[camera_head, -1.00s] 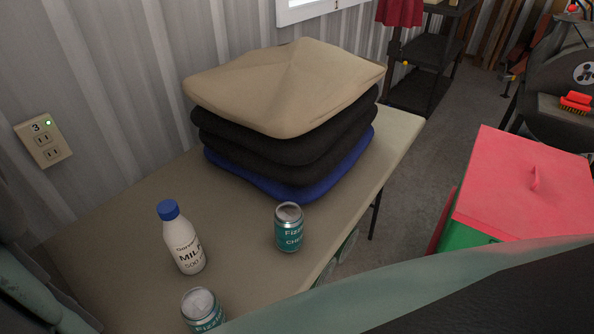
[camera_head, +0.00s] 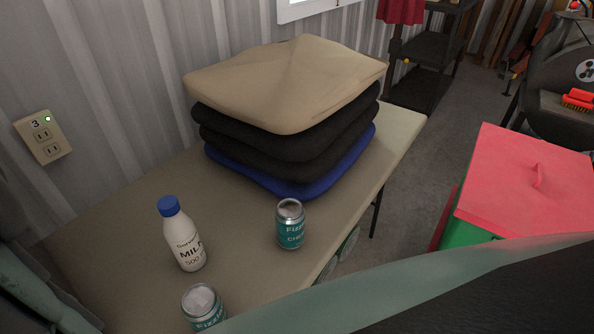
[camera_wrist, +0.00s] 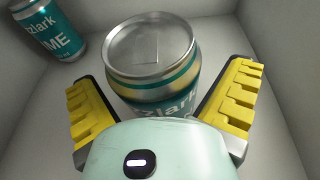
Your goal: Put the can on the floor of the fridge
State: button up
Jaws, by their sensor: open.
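In the wrist view, a silver and teal can (camera_wrist: 150,62) stands upright between the two yellow-padded fingers of my gripper (camera_wrist: 165,92). The fingers are spread wide, with a gap showing on the right; the can's lower part is hidden by the gripper body. It stands in a pale, walled space that looks like the fridge interior (camera_wrist: 225,18). A second teal can (camera_wrist: 48,28) stands in the upper left corner there. In the head view, two more teal cans stand on the table, one near the middle (camera_head: 290,228) and one at the bottom edge (camera_head: 204,308). My gripper is not seen there.
The table (camera_head: 120,235) also holds a milk bottle (camera_head: 183,238) and a stack of folded or cushion-like cloths (camera_head: 285,120). A red-lidded box (camera_head: 525,185) stands at the right. Pale walls close in on both sides of my gripper in the wrist view.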

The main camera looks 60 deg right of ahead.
jog(key=shift+r, duration=0.15)
jog(key=shift+s+p, duration=0.1)
jog(key=shift+p, duration=0.2)
jog(key=b+v, duration=0.1)
jog(key=v, duration=1.1)
